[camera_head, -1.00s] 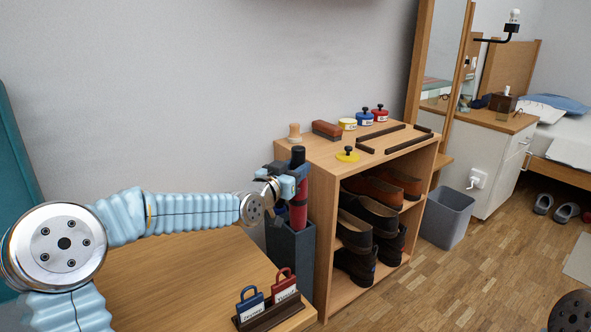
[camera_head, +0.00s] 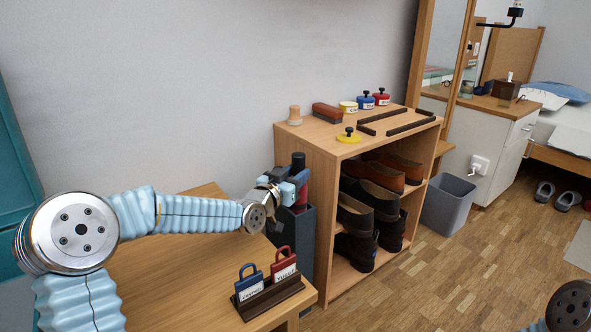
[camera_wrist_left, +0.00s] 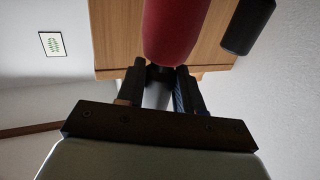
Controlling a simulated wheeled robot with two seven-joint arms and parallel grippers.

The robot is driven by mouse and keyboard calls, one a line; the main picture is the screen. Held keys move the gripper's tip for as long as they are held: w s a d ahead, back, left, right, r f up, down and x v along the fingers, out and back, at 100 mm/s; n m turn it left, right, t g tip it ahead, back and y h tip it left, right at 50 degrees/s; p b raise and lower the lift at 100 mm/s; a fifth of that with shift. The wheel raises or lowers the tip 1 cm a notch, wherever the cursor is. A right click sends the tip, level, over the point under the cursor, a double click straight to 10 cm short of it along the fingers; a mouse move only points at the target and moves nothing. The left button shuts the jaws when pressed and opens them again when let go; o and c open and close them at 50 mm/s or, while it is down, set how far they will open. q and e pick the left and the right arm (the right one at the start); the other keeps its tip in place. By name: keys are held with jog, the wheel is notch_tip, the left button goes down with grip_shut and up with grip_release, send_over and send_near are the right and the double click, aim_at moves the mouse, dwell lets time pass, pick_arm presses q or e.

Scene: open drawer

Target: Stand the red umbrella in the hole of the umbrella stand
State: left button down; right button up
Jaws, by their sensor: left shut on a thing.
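The red umbrella (camera_head: 299,203), with a dark handle (camera_head: 298,161), stands about upright at the tall dark grey umbrella stand (camera_head: 297,250). Its lower part is hidden by the stand's walls, so it appears to reach down into the stand. My left gripper (camera_head: 291,189) is shut on the umbrella just below the handle, a little above the stand's rim. In the left wrist view the red umbrella also shows (camera_wrist_left: 175,30), above the gripper's fingers (camera_wrist_left: 162,80). The hole itself is hidden from the head view. My right gripper is out of view.
A wooden shoe shelf (camera_head: 318,240) stands right of the umbrella stand, with tins and brushes on top. A wooden table (camera_head: 165,270) lies under my left arm, with a holder of blue and red tags (camera_head: 268,297). A grey bin (camera_head: 448,205) stands further right.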

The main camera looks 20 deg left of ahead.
aim_at(296, 162)
pick_arm(q)
jog(key=shift+f, duration=0.15)
jog(key=c, duration=0.6)
grip_release()
jog(key=shift+c, duration=0.2)
jog(key=r, duration=0.1)
jog(key=r+p, duration=0.1)
jog(key=r, duration=0.2)
jog(key=shift+s+d+r, duration=0.1)
jog(key=shift+s, duration=0.2)
jog(key=s+d+r+p, duration=0.2)
jog(key=s+r, duration=0.6)
jog(key=s, duration=0.5)
jog(key=shift+d+r, duration=0.35)
jog(key=shift+d, duration=0.55)
